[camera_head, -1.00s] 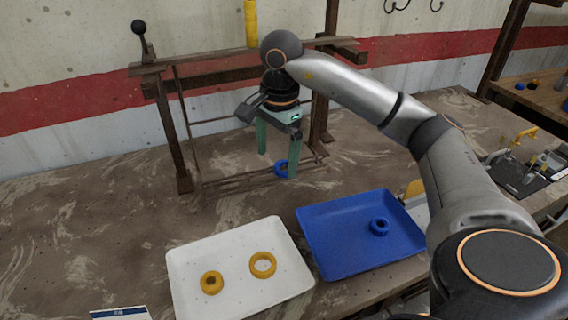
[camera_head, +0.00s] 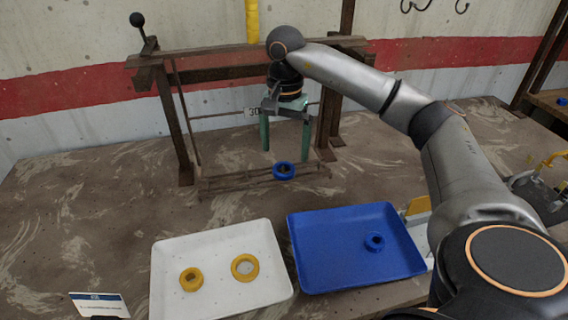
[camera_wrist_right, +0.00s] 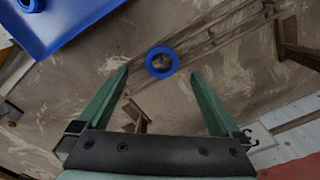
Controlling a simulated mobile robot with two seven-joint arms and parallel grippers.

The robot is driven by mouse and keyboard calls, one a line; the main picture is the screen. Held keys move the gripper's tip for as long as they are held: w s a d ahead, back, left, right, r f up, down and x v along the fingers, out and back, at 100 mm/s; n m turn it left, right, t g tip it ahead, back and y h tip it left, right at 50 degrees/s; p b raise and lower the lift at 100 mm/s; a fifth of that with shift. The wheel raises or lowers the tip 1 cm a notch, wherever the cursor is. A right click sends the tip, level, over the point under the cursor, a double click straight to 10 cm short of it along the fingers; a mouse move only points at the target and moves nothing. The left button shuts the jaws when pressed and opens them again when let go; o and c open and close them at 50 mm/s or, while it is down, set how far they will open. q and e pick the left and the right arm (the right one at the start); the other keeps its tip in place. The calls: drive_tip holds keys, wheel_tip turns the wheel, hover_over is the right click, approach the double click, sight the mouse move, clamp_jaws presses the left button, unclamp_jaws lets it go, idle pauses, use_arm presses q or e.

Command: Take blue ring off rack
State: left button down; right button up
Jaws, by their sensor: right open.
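A blue ring (camera_head: 284,171) is at the low front rails of the rack (camera_head: 235,180), below my right gripper. In the right wrist view the blue ring (camera_wrist_right: 161,62) shows ahead of the fingertips, roughly midway between them. My right gripper (camera_head: 285,150) has green fingers pointing down and spread wide; it is open and empty. Its fingers (camera_wrist_right: 160,75) also show apart in the right wrist view. Another blue ring (camera_head: 374,242) lies in the blue tray (camera_head: 308,278). My left gripper is not in view.
A white tray (camera_head: 215,295) holds two yellow rings (camera_head: 191,280). The rack's upright posts (camera_head: 170,130) and top beam (camera_head: 200,60) stand around and behind my right gripper. A small sign (camera_head: 100,304) stands at the front left. The table left of the rack is clear.

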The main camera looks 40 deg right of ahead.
sight(284, 167)
wheel_tip(284, 167, down, 5)
drive_tip(key=shift+w+f, duration=0.15)
drive_tip(key=shift+c, duration=0.2)
drive_tip(key=c, duration=1.4)
drive_tip(key=shift+r, duration=0.2)
